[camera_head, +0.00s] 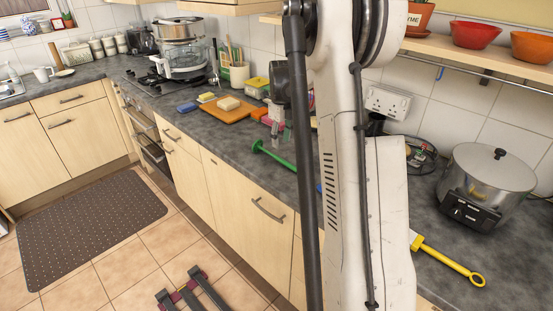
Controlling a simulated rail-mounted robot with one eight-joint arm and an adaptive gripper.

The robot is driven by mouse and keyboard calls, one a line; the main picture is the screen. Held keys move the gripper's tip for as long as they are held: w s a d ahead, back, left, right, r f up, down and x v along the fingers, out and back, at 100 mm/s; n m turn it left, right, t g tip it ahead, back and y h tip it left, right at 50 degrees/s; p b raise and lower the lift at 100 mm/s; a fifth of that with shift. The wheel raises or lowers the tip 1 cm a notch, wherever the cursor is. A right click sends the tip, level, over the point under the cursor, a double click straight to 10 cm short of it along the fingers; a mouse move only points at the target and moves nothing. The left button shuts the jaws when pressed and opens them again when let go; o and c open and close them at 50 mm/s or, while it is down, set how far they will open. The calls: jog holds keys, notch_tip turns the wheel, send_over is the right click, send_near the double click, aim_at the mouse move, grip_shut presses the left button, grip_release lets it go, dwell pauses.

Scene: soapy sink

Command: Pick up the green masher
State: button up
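The green masher (275,156) lies on the dark grey worktop close to its front edge, left of my white arm. Its round green end is at the left, and a green shaft runs right toward my arm, which may hide the far end.
A wooden board (225,108) with bread-like pieces lies left of the masher, with a blue sponge (187,107) beside it. A steel cooker (487,184) and a yellow-handled tool (447,258) are at right. A shelf with bowls (476,35) hangs above. My arm hides the middle worktop.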

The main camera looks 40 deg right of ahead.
aim_at(281, 159)
notch_tip(281, 159, down, 9)
jog(key=shift+w+f+p, duration=0.1)
jog(key=shift+p, duration=0.35)
jog(key=shift+c, duration=0.3)
grip_shut()
